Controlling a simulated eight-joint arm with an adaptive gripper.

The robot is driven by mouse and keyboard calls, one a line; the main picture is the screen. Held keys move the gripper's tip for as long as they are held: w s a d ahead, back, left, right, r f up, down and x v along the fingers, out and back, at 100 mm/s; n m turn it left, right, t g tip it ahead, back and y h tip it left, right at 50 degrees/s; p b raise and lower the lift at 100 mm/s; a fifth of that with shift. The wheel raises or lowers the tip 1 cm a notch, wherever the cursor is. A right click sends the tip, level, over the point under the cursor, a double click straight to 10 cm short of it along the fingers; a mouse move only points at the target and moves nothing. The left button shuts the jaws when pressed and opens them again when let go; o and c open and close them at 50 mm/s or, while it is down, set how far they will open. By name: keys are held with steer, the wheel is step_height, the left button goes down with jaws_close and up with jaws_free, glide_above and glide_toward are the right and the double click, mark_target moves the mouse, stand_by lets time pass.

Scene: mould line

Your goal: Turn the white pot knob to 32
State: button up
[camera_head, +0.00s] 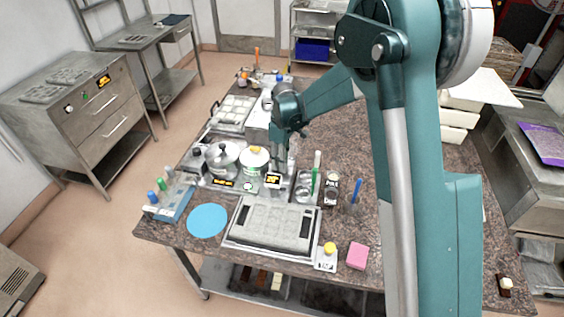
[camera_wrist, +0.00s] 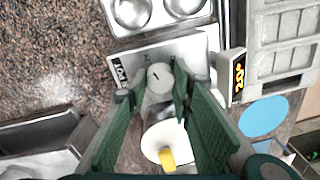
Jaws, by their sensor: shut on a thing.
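The white pot knob (camera_wrist: 159,76), round with a small dark mark on its top, stands on a light plate (camera_wrist: 199,44) labelled POT in the wrist view. My gripper (camera_wrist: 160,85) has its green fingers on either side of the knob and is shut on it. A small display (camera_wrist: 238,77) with orange digits stands beside the plate; the digits are turned sideways and I cannot read them surely. In the head view my gripper (camera_head: 281,158) points down behind the display (camera_head: 272,180), and the knob is hidden there.
A white-lidded pot with a yellow handle (camera_wrist: 166,157) stands close to my fingers. A metal tray with round cups (camera_wrist: 158,27) and a grey mould (camera_head: 272,222) are nearby. A blue disc (camera_head: 207,220) lies at the front left. The table behind right is clear.

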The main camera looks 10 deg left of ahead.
steer(key=m+b, duration=0.2)
steer(key=m, duration=0.1)
steer(key=shift+f, duration=0.15)
steer(key=m+b, duration=0.2)
steer(key=m, duration=0.1)
steer(key=shift+m, duration=0.3)
steer(key=m+b, duration=0.2)
steer(key=m, duration=0.1)
steer(key=shift+m+t+b, duration=0.3)
steer(key=shift+m+b, duration=0.25)
steer(key=shift+m, duration=1.35)
steer(key=o, duration=0.9)
steer(key=shift+d, duration=0.1)
